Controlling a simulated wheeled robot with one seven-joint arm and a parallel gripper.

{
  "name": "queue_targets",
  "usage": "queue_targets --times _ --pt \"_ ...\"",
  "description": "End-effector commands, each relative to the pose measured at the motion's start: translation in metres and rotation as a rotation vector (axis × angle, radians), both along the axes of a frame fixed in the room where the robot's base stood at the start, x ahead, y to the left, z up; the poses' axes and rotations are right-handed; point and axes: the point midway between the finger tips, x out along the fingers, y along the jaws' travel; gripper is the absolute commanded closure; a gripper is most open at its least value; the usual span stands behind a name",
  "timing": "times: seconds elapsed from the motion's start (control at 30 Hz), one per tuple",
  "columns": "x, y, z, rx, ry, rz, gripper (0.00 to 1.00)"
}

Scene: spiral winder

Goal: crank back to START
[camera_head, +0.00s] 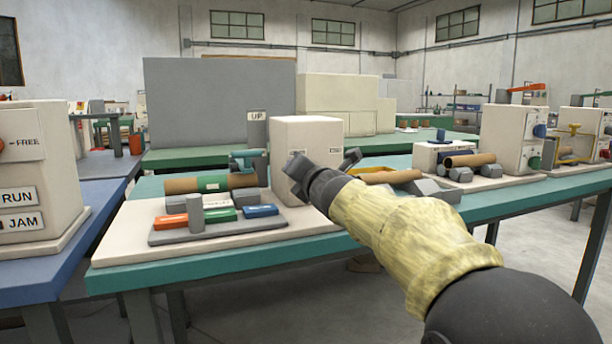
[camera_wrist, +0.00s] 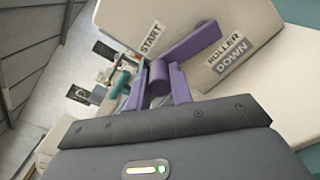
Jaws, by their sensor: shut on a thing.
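In the wrist view my gripper (camera_wrist: 158,78) is shut on the round handle of the purple crank (camera_wrist: 194,41). The crank arm slants from the handle up to the right across the pale face of the winder box. The START label (camera_wrist: 150,40) is on that face, left of the crank arm. The ROLLER DOWN label (camera_wrist: 226,54) is to the right, below the crank arm. In the head view the beige winder box (camera_head: 308,135) stands beyond my wrist, which hides most of its crank side.
On the winder's pale base are a brown tube with a green band (camera_head: 214,183) and a grey tray (camera_head: 170,237) with coloured blocks. An UP sign (camera_head: 256,116) stands behind. Another machine (camera_head: 515,150) is to the right; a RUN/JAM box (camera_head: 40,180) is at left.

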Motion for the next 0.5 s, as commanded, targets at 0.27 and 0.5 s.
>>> queue_targets --times 0.27,0.5 --pt "0.0000 -0.0011 -0.0024 0.000 0.006 -0.003 1.00" --pt "0.0000 -0.0007 -0.0015 0.000 0.004 -0.002 0.56"
